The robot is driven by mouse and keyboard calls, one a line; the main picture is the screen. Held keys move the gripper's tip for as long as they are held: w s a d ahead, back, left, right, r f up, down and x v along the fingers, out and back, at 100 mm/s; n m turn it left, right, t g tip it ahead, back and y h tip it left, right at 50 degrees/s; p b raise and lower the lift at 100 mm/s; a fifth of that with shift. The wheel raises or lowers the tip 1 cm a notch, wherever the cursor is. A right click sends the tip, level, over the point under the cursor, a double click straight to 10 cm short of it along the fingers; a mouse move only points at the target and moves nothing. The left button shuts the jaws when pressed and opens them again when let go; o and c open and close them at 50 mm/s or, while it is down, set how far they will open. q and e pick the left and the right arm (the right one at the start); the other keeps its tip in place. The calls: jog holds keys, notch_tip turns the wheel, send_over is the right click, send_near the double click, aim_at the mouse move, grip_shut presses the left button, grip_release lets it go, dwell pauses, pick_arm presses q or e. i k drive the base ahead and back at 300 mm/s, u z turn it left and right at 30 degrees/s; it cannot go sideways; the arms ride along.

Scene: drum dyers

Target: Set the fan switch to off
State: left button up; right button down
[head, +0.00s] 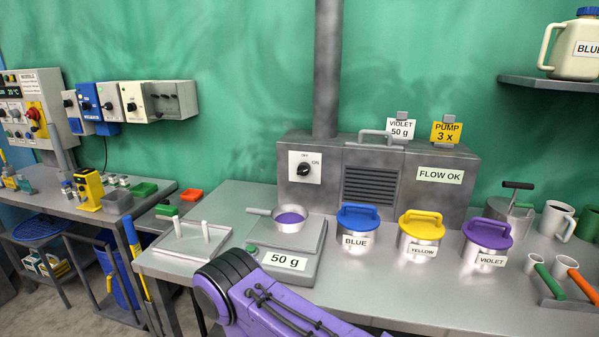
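The fan switch (303,170) is a black rotary knob on a white plate on the front of a grey metal housing (330,150). ON is printed to the right of the knob and a smaller label sits above it. The knob's pointer seems to lean toward the ON side, but it is small. A purple arm link of mine rises at the bottom centre, in front of the bench and well below the switch. Neither gripper is in view.
In front of the housing stand a scale (285,262) with a pan (290,218), and lidded blue (356,230), yellow (420,233) and violet (486,243) tins. A FLOW OK sign (440,175) is on the housing. A second bench (60,205) stands at left.

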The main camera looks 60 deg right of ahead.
aim_at(303, 170)
jog(key=z, duration=2.05)
